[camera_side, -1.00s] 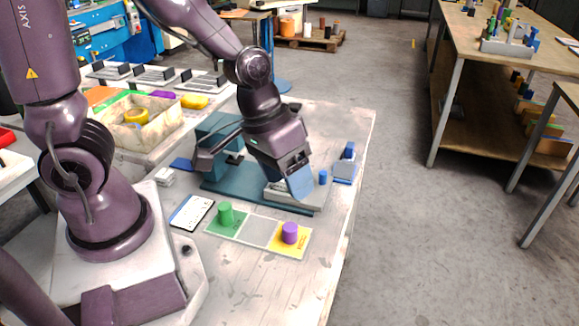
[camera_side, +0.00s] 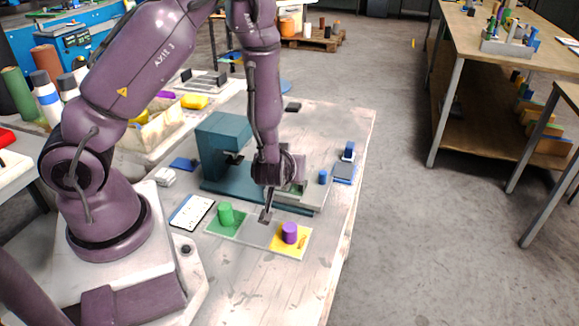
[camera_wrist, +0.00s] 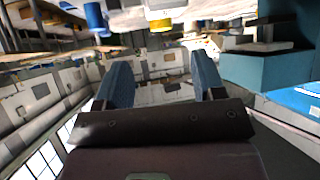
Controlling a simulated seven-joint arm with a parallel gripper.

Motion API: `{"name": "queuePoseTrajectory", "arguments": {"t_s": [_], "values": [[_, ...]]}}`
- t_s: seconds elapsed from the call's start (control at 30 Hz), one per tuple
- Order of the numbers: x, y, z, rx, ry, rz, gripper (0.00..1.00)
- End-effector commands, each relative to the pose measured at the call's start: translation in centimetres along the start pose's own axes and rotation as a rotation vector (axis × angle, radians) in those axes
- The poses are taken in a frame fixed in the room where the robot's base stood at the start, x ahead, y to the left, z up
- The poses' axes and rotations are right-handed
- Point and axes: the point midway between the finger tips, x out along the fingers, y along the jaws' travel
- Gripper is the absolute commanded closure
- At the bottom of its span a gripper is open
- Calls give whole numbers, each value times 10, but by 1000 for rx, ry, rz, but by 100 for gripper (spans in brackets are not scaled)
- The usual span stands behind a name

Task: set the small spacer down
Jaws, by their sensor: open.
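No small spacer can be told apart by name. A green cylinder (camera_side: 225,213) stands on the green field of a sorting strip (camera_side: 242,238), and a purple cylinder (camera_side: 289,232) stands on the yellow field. A blue cylinder (camera_side: 323,177) stands on the grey block by the press. My gripper (camera_side: 266,214) points down in the side view over the middle grey field, between the green and purple cylinders. The wrist view shows its blue fingers (camera_wrist: 163,75) apart with nothing seen between them. The exact gap to the strip is unclear.
A teal press (camera_side: 222,140) stands just behind my gripper. A small blue stand (camera_side: 345,170) is near the table's right edge. A white card (camera_side: 191,212) lies left of the strip. The front right of the table (camera_side: 310,290) is clear.

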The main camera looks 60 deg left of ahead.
Motion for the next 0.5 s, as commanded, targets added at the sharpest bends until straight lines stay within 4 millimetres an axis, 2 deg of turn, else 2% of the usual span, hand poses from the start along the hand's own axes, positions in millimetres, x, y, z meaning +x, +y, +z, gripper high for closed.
{"name": "queuePoseTrajectory", "arguments": {"t_s": [0.1,0.37,0.5], "values": [[22,-1,0,0,-1,-4,37],[43,-1,-1,0,-1,0,37],[63,-2,-4,-2,-2,-3,37]]}}
